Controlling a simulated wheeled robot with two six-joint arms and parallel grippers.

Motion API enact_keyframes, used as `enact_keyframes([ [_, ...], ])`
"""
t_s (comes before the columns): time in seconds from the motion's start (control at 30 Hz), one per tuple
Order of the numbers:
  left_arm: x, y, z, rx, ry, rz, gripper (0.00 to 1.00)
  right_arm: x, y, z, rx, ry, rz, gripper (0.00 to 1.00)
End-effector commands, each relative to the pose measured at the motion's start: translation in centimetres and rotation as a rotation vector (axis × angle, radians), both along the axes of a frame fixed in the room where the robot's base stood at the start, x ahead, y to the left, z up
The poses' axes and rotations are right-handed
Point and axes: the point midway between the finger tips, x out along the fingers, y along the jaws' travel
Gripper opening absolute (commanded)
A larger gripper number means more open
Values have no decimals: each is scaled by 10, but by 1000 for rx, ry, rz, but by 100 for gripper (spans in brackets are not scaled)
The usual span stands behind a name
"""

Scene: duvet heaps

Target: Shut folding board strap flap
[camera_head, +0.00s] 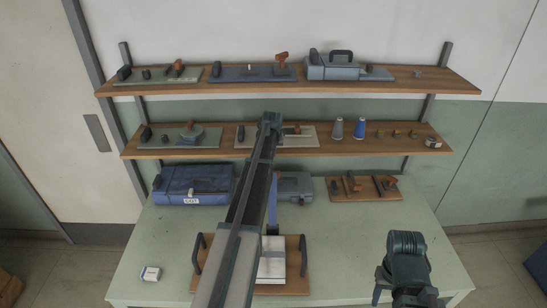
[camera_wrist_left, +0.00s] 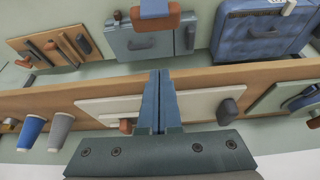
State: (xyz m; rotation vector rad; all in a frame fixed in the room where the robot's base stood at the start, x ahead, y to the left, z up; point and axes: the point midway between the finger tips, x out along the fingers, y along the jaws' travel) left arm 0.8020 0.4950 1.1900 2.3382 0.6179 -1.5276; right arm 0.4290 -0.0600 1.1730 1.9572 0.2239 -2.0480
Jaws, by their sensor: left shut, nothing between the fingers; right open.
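A wooden folding board (camera_head: 297,282) with dark side handles and pale panels lies at the table's front middle. An upright blue strip (camera_head: 273,195), perhaps its strap flap, rises behind my left arm, which hides much of the board. A blue piece with a brown end (camera_wrist_left: 155,10) at the top of the left wrist view may be the same strip. My left gripper (camera_wrist_left: 160,75) is shut and empty, up in front of the lower shelf, apart from the board. My right gripper (camera_head: 405,293) is open at the table's right front, away from the board; its fingertips are hard to make out.
A blue case (camera_head: 190,192), a grey box (camera_head: 296,182) and a wooden tool board (camera_head: 340,193) stand along the table's back. The lower shelf (camera_head: 390,150) and upper shelf (camera_head: 440,85) hold several devices. A small white block (camera_head: 151,273) lies front left. The table between board and right gripper is clear.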

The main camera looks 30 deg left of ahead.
Motion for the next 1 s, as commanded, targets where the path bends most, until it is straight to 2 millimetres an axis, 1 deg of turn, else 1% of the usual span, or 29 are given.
enact_keyframes([
  [0.03, 2, 1, -6, 0, 0, 0, 0, 0, 0, -6, 0, 0, 0, 50],
  [0.27, 11, 6, -31, 0, 1, -1, 0, 0, 0, -31, 0, -1, -2, 50],
  [0.73, 35, 19, -96, 0, 1, -1, 0, 1, 0, -96, 0, -3, -1, 50],
  [0.8, 17, 10, -81, 0, 1, -2, 0, 1, 0, -81, 0, -3, -1, 50],
  [0.9, 5, 3, -77, 0, 1, -1, 0, 1, 0, -77, 0, -3, -2, 50],
  [1.0, 0, 0, -76, 0, 1, -1, 0, 1, 0, -76, 0, -3, -2, 50],
])
